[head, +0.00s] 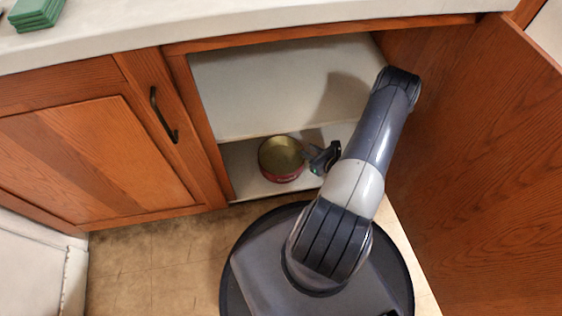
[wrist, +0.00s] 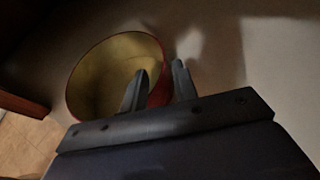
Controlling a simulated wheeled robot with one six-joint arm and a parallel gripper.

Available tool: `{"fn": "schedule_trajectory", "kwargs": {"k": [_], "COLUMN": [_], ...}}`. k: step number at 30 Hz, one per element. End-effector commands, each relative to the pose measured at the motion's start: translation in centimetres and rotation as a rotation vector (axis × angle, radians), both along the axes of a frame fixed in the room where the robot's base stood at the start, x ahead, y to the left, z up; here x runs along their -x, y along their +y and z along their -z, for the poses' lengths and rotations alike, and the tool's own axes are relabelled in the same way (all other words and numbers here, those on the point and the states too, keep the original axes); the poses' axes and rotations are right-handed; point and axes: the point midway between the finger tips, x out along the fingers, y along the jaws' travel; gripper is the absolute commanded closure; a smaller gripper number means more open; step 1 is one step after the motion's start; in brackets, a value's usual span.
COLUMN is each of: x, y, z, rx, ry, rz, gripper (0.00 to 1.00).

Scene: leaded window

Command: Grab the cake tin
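The cake tin (head: 281,158) is round, red outside and dull gold inside, with an open top. It stands on the cabinet's lower shelf, left of my gripper (head: 311,157). In the wrist view the tin (wrist: 100,80) fills the left middle, and my gripper's fingers (wrist: 160,68) reach up around its right wall. The left finger overlaps the tin's inside and the right finger is outside the wall. The fingers are apart, with a gap between them and no clear grip on the wall. The lower part of the tin's near side is hidden by my gripper.
The cabinet shelf (head: 247,178) is otherwise bare on the left. An open wooden door (head: 480,150) stands close to the right of my arm. A closed door (head: 90,150) is at left. The countertop (head: 250,20) overhangs above, with green blocks (head: 36,14) on it.

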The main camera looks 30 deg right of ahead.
Motion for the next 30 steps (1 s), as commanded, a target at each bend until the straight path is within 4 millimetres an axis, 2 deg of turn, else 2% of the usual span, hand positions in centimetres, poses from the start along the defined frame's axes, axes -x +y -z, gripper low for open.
{"fn": "schedule_trajectory", "kwargs": {"k": [5,13,23,30], "x": [-1.2,-4.6,-5.1,-5.1], "y": [0.3,1.1,1.1,1.1], "z": [0.6,2.1,2.1,2.1], "rx": [0.002,0.002,0.001,0.001], "ry": [0.000,0.000,0.000,0.000], "rz": [-0.004,-0.004,-0.001,-0.001], "gripper": [0.72,0.72,0.72,0.92]}}
